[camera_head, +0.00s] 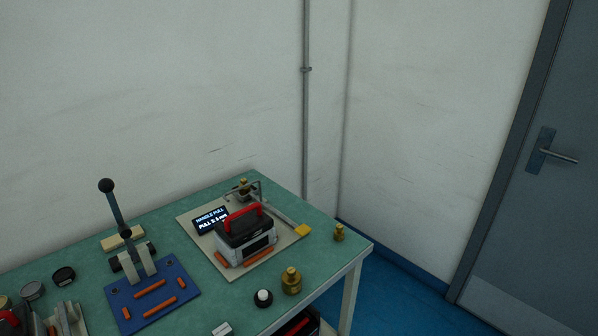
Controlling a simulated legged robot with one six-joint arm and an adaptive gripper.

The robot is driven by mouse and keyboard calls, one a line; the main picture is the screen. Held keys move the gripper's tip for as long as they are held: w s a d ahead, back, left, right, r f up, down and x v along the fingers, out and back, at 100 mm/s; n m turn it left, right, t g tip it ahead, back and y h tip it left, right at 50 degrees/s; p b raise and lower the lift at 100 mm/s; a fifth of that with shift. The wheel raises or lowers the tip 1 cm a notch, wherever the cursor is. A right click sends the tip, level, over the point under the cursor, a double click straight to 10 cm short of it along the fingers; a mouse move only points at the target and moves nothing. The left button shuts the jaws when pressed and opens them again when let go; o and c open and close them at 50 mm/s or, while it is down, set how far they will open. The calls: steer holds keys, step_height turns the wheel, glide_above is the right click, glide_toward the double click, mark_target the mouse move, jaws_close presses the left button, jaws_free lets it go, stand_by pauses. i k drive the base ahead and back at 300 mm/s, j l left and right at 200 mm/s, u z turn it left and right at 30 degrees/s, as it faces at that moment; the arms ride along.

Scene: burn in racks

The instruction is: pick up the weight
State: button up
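Several brass weights show in the head view. The larger brass weight (291,282) stands upright near the front right edge of the green table (88,254). A smaller brass weight (339,234) stands near the table's right corner. Another small brass piece (243,186) sits on the metal fixture at the back of the pale board. The task does not say which weight is meant. My gripper is not in view.
A grey and black box with a red handle (243,209) sits on the pale board (189,222) beside a lit display (211,217). A lever fixture on a blue plate (184,306) stands left. A door (541,210) is at right.

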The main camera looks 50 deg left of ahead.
mark_target(244, 192)
steer(key=i, duration=0.7)
steer(key=i+l+u, duration=0.15)
steer(key=i, duration=0.55)
steer(key=i+j+u, duration=0.1)
steer(key=i+u, duration=0.2)
steer(key=u, duration=0.15)
steer(key=i+u, duration=0.3)
steer(key=u, duration=0.15)
steer(key=i+l+u, duration=0.1)
steer(key=i+u, duration=0.2)
steer(key=u, duration=0.2)
steer(key=i+u, duration=0.15)
steer(key=u, duration=0.25)
steer(key=i+u, duration=0.15)
steer(key=u, duration=0.2)
steer(key=i+u, duration=0.15)
steer(key=u, duration=0.25)
steer(key=i+u, duration=0.15)
steer(key=u, duration=0.25)
steer(key=i+l+u, duration=0.15)
steer(key=u, duration=0.2)
steer(key=i+l+u, duration=0.35)
steer(key=j, duration=0.1)
